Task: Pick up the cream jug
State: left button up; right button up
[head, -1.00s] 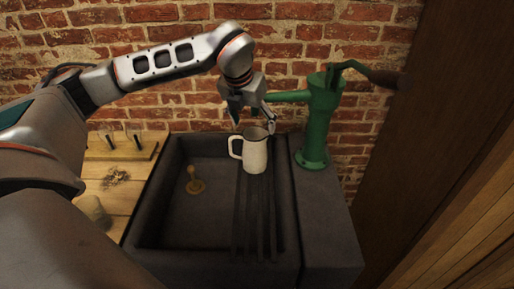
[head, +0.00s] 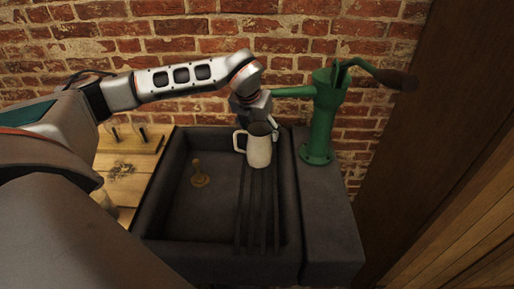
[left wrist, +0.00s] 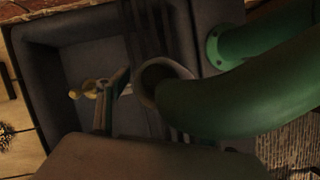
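The cream jug (head: 259,152) stands upright on the dark ribs at the right side of the sink, its handle toward the left. My left gripper (head: 258,119) is at the jug's far side, close to its rim, with its fingers mostly hidden behind the jug. In the left wrist view the jug's dark open mouth (left wrist: 151,76) shows, and one finger of my left gripper (left wrist: 115,88) stands apart to its left near the handle. The other finger is hidden there, behind the green spout. My right gripper is out of view.
A green hand pump (head: 321,120) stands right of the sink (head: 160,215), its spout close to my left gripper; the spout (left wrist: 245,95) fills much of the left wrist view. A brick wall (head: 180,30) is behind.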

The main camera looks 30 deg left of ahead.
pick_arm(q)
grip_shut()
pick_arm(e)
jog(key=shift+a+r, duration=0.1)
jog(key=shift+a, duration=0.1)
pick_arm(q)
jog(key=shift+r, duration=0.2)
jog(key=s+d+r+b, duration=0.1)
jog(key=s+b, duration=0.1)
jog(key=s, duration=0.6)
jog(key=s+d+r+b, duration=0.1)
jog(key=s+r+b, duration=0.1)
jog(key=s, duration=0.7)
jog(key=shift+s+d, duration=0.3)
jog(key=shift+d, duration=0.1)
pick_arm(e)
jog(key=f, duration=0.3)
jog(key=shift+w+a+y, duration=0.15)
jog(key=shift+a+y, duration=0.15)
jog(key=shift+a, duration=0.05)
pick_arm(q)
jog(key=shift+r, duration=0.1)
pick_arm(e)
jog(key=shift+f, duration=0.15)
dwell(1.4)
